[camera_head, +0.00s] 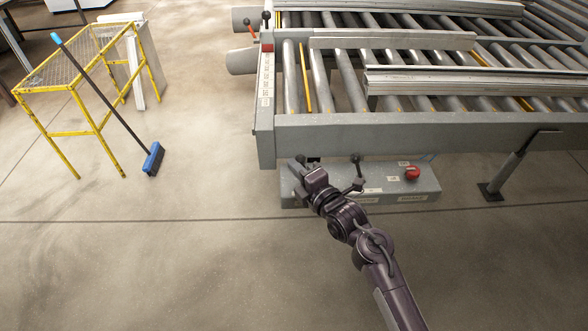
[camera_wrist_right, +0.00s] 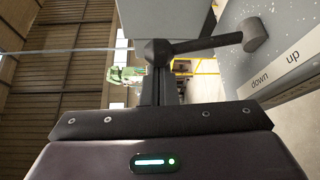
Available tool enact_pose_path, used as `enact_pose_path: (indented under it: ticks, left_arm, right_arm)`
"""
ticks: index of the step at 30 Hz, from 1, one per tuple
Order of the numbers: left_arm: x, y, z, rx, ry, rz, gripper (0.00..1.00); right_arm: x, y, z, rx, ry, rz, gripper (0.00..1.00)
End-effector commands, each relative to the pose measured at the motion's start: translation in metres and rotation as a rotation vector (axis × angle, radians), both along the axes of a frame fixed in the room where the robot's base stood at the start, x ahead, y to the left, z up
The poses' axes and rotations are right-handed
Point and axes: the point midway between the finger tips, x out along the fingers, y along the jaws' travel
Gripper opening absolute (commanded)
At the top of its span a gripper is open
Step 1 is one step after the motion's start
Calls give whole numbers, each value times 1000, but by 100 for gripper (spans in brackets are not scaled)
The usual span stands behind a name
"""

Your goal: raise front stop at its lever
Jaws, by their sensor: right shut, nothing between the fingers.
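A black lever (camera_wrist_right: 205,44) with a dark knob shows in the right wrist view, on a grey hub fixed to a grey panel. Labels reading "down" and "up" (camera_wrist_right: 275,70) lie beside it. My right gripper (camera_wrist_right: 160,88) is shut and empty, its fingers at the knob; I cannot tell whether they touch. In the head view my right gripper (camera_head: 298,168) is at the left end of a low grey control box (camera_head: 320,187) and hides the lever there. I cannot pick out the front stop for certain. My left gripper is not in view.
A second black lever (camera_head: 357,172) and a red button (camera_head: 412,172) are on the box. The roller bench (camera_head: 400,133) overhangs behind it, with metal profiles (camera_head: 460,82) on top. A yellow stand (camera_head: 75,92) and a broom (camera_head: 152,160) are at left. The front floor is clear.

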Motion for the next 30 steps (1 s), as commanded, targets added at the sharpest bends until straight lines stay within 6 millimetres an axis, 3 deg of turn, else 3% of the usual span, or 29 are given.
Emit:
enact_pose_path:
  ticks: [11, 30]
  left_arm:
    - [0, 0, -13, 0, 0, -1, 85]
    - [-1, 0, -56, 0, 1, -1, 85]
  right_arm:
    - [1, -11, 1, 110, -3, -2, 0]
    - [0, -49, 5, 553, -2, 0, 0]
